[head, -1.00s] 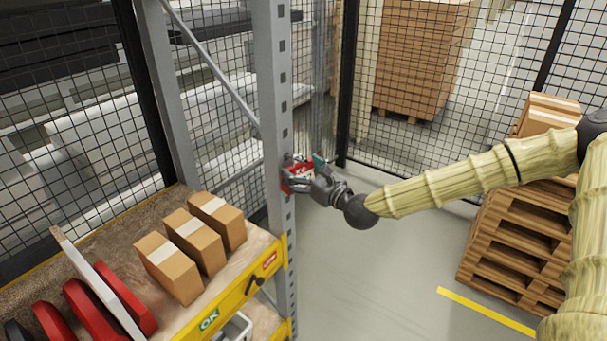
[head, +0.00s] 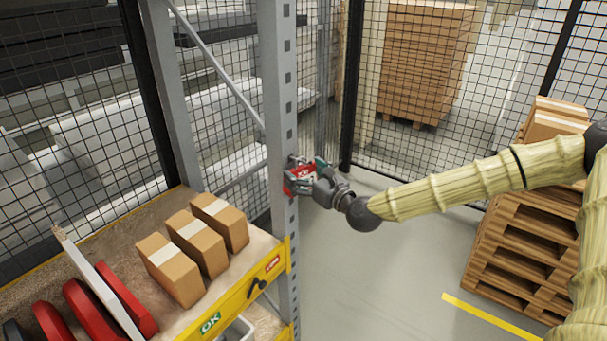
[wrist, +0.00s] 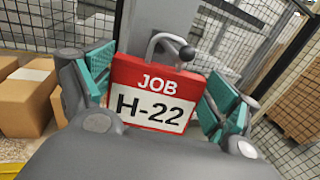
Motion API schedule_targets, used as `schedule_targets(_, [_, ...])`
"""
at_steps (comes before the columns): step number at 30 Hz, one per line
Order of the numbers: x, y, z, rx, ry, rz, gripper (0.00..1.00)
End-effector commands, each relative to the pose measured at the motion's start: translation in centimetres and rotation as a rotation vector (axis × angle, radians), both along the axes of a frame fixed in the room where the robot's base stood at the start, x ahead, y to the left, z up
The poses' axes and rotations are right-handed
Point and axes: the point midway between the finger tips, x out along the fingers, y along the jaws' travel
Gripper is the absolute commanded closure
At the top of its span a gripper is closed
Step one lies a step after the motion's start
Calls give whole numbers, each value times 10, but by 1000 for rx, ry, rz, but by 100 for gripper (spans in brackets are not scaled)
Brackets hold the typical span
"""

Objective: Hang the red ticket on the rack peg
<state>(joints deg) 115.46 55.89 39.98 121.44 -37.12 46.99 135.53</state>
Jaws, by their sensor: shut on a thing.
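The dark ball end of the rack peg (wrist: 187,53) shows at the loop's right side; I cannot tell whether the loop is around the peg. In the head view the ticket (head: 300,176) is small and partly hidden by my gripper (head: 303,181), right beside the grey rack upright (head: 279,110).
A yellow-edged shelf (head: 234,299) at lower left carries several cardboard boxes (head: 171,268) and red discs (head: 125,298). Mesh fencing (head: 365,110) stands behind the rack. A wooden pallet stack (head: 510,245) is at right. The floor (head: 385,280) between shelf and pallets is clear.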

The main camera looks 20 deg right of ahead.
Motion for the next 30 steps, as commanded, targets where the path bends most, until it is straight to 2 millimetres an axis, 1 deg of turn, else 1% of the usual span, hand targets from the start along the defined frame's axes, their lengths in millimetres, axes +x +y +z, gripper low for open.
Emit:
schedule_targets(4, [0, 0, 0, 0, 0, 0, 26])
schedule_targets(5, [0, 0, 0, 0, 0, 0, 8])
schedule_targets(6, [0, 0, 0, 0, 0, 0, 1])
schedule_targets(20, [-2, -1, 0, 0, 0, 0, 0])
schedule_targets(25, [-15, -7, 0, 1, 0, -1, 0])
schedule_targets(30, [-35, -16, 0, 2, 1, -1, 0])
